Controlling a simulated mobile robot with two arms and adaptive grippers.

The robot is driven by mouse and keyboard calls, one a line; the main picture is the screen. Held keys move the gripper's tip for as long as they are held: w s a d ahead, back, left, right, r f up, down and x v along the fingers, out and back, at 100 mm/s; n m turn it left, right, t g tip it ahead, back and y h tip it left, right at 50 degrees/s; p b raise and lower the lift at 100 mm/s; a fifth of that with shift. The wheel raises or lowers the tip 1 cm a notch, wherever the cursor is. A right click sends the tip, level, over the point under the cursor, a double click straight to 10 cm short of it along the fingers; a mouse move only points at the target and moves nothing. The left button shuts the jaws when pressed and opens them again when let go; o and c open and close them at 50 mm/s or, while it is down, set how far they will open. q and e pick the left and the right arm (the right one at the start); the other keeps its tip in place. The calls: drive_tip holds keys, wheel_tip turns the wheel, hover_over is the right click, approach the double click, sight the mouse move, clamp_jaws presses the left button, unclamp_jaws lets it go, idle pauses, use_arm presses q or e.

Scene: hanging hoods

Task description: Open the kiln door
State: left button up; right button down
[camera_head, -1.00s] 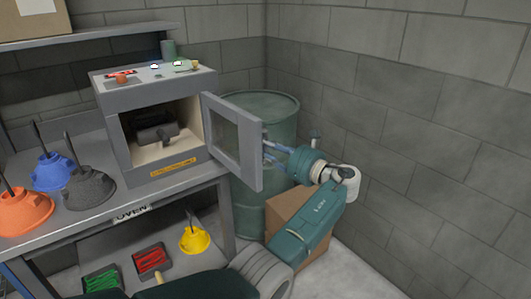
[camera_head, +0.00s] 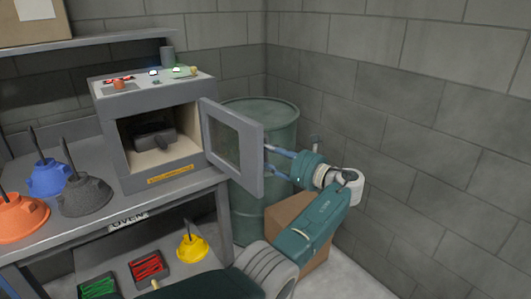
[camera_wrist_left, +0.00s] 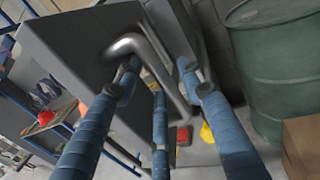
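The kiln (camera_head: 128,185) is a grey box on the bench, with a dark block inside its chamber. Its grey door (camera_head: 256,165) with a small window stands wide open, swung out to the right. My left gripper (camera_head: 267,160) is at the door's outer face. In the left wrist view its blue fingers (camera_wrist_left: 160,78) are spread around the metal bar handle (camera_wrist_left: 165,72), with gaps between them; firm contact cannot be made out. My right gripper is not in view.
A green drum (camera_head: 262,212) stands right behind the door, and a cardboard box (camera_head: 290,215) stands beside my arm. Blue, grey and orange cone-shaped items stand on the bench (camera_head: 120,208). Block walls close the corner.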

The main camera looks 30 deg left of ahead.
use_arm(q)
drive_tip(key=s+d, duration=0.2)
drive_tip(key=d, duration=1)
drive_tip(key=shift+w, duration=0.1)
